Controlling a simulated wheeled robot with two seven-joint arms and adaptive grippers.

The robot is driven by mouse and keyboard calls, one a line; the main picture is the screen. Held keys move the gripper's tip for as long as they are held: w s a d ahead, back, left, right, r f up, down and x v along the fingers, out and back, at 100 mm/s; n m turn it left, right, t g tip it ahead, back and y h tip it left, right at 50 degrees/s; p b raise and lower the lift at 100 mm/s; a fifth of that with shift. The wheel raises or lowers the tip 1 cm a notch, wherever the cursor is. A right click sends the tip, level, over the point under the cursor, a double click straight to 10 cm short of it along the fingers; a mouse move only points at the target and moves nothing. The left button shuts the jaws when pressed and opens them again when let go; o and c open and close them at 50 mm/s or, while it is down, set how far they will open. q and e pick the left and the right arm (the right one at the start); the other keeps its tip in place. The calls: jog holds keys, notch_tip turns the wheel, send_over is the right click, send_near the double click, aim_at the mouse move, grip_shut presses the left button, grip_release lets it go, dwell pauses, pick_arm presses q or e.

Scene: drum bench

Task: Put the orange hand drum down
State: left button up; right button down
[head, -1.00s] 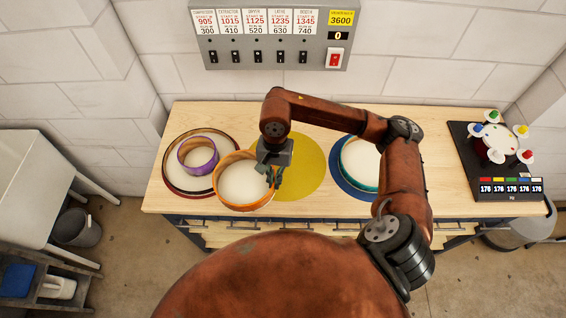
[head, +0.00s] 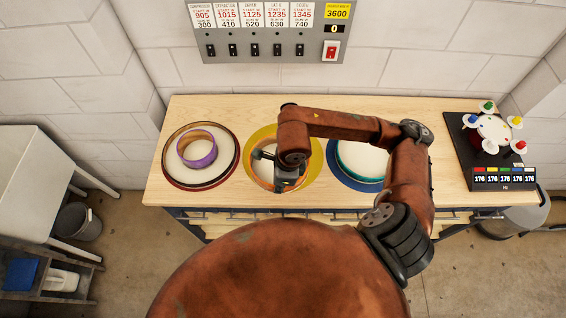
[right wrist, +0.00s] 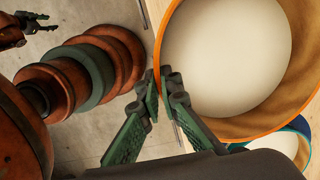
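The orange hand drum (head: 256,177), a round frame with a pale skin, is over the yellow round mat (head: 318,160) in the head view. My right gripper (head: 282,186) is at the drum's near right rim. In the right wrist view its fingers (right wrist: 160,84) sit on either side of the orange drum's wall (right wrist: 216,130), closed on it. I cannot tell whether the drum touches the mat. My left gripper (right wrist: 36,22) shows only in the right wrist view, at the top left, with its fingers apart and empty.
A teal drum (head: 358,158) sits on a blue mat (head: 345,179) at right. A black stand (head: 462,160) with coloured pieces is at the bench's right end.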

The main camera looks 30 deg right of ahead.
jog(key=w+d+f, duration=0.1)
jog(key=w+d, duration=0.1)
jog(key=w, duration=0.1)
jog(key=w+d+f+p, duration=0.1)
jog(key=w+d, duration=0.1)
jog(key=shift+w+f, duration=0.1)
jog(key=shift+f, duration=0.25)
jog(key=w+d+f, duration=0.1)
jog(key=w+f, duration=0.1)
jog(key=f, duration=0.1)
jog(key=w+d+f, duration=0.1)
jog(key=f, duration=0.1)
jog(key=shift+w+d+p, duration=0.25)
jog(key=shift+d+p, duration=0.05)
jog(key=shift+p, duration=0.05)
jog(key=shift+w+d+f, duration=0.3)
jog(key=shift+w+f, duration=0.15)
jog(key=shift+f, duration=0.25)
notch_tip(320, 180, down, 2)
jog(key=shift+f+p, duration=0.15)
jog(key=shift+p, duration=0.4)
jog(key=shift+f, duration=0.3)
jog(key=shift+f, duration=0.1)
jog(key=c, duration=2.6)
grip_release()
jog(key=shift+f, duration=0.1)
jog(key=o, duration=0.4)
